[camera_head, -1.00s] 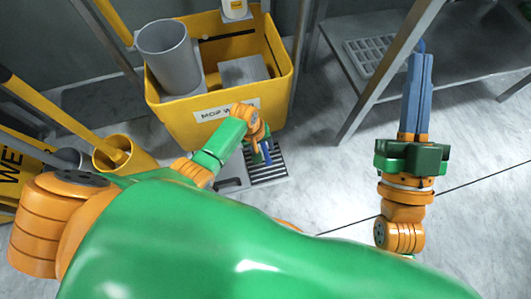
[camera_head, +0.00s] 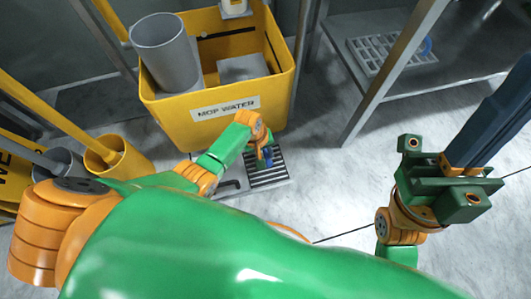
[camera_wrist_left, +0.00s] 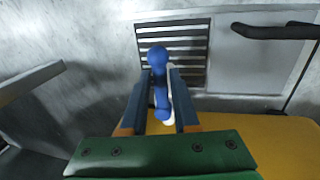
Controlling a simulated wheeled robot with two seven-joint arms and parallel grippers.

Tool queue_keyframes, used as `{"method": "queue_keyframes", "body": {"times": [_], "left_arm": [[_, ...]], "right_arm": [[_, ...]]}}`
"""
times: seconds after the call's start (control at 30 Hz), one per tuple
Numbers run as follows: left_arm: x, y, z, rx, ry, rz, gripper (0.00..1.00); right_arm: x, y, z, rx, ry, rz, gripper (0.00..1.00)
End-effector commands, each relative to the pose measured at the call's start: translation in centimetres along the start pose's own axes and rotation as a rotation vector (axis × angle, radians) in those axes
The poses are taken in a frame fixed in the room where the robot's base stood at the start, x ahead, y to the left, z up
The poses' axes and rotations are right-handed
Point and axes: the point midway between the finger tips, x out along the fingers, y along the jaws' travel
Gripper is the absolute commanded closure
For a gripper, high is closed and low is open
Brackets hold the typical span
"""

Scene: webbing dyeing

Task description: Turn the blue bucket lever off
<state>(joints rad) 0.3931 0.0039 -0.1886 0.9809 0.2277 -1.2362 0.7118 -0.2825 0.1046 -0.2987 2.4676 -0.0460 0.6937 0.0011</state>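The blue lever (camera_wrist_left: 162,84) stands between the two dark fingers of my left gripper (camera_wrist_left: 158,72) in the left wrist view. A finger lies close on each side; I cannot tell if they press on it. In the head view the left gripper (camera_head: 264,152) points down in front of the yellow bucket (camera_head: 178,113), whose label reads "MOP WATER", and the lever (camera_head: 266,160) is partly hidden. My right gripper (camera_head: 500,120) is at the right, its fingers together and empty, away from the lever.
A slotted drain grate (camera_head: 268,176) lies below the lever. A grey cylinder (camera_head: 168,50) stands in the yellow bucket. A metal shelf (camera_head: 450,62) holds a grid tray (camera_head: 375,52) at upper right. A smaller yellow container (camera_head: 128,164) with a handle stands at left. Floor between is clear.

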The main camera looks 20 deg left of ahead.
Motion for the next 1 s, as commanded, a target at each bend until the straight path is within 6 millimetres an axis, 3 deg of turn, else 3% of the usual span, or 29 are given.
{"method": "queue_keyframes", "body": {"times": [0.03, 0.1, 1.0], "left_arm": [[0.0, 0.0, 0.01, 0.0, 0.0, 0.0, 0.87], [0.0, -0.01, 0.01, 0.0, 0.0, 0.0, 1.0], [0.02, -0.07, 0.02, 0.0, -0.001, -0.002, 1.0]], "right_arm": [[0.0, 0.0, 0.0, 0.0, 0.0, 0.0, 1.0], [0.0, 0.0, 0.01, 0.0, -0.001, 0.0, 1.0], [0.0, 0.0, 0.02, -0.001, -0.001, 0.0, 1.0]]}}
